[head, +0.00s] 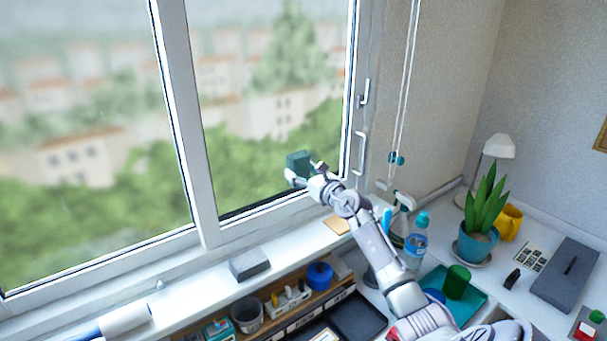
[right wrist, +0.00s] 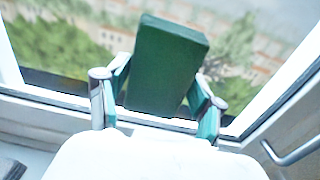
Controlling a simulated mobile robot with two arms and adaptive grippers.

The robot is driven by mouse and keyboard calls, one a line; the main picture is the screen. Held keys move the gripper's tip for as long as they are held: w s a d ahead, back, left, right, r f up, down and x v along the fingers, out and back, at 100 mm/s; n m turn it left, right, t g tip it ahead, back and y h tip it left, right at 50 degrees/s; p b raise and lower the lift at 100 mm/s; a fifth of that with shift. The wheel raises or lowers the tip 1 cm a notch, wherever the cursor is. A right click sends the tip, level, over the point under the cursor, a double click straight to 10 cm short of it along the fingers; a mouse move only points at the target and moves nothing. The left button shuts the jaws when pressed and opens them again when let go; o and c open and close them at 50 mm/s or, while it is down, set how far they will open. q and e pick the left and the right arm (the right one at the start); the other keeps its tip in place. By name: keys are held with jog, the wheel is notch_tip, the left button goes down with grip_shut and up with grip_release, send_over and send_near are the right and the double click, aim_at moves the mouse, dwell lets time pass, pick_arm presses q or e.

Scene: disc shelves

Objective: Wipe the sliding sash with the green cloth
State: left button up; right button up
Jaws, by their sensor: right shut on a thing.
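The green cloth (head: 299,163), a folded dark green block, is held in my right gripper (head: 304,172) in front of the lower right part of the window pane. In the right wrist view the cloth (right wrist: 167,60) stands between the two fingers of the right gripper (right wrist: 160,85), which are shut on it. The sliding sash (head: 182,90) is the white-framed right pane, with the glass behind the cloth. I cannot tell whether the cloth touches the glass. My left gripper is not in view.
White handles (head: 359,152) are on the frame right of the cloth. The sill below holds a grey block (head: 249,264) and a tan pad (head: 337,225). A spray bottle (head: 403,212), water bottle (head: 416,240), potted plant (head: 478,240) and teal tray (head: 483,292) stand to the right.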

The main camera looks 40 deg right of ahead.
aim_at(314, 160)
jog(key=shift+w, duration=0.3)
jog(key=d+b, duration=0.2)
jog(key=shift+s+d+f+b, duration=0.15)
jog(key=shift+s+d+b, duration=0.05)
jog(key=shift+d+b, duration=0.1)
jog(key=d+b, duration=0.4)
jog(key=shift+s+d+r+b, duration=0.2)
jog(key=shift+d+b, duration=0.1)
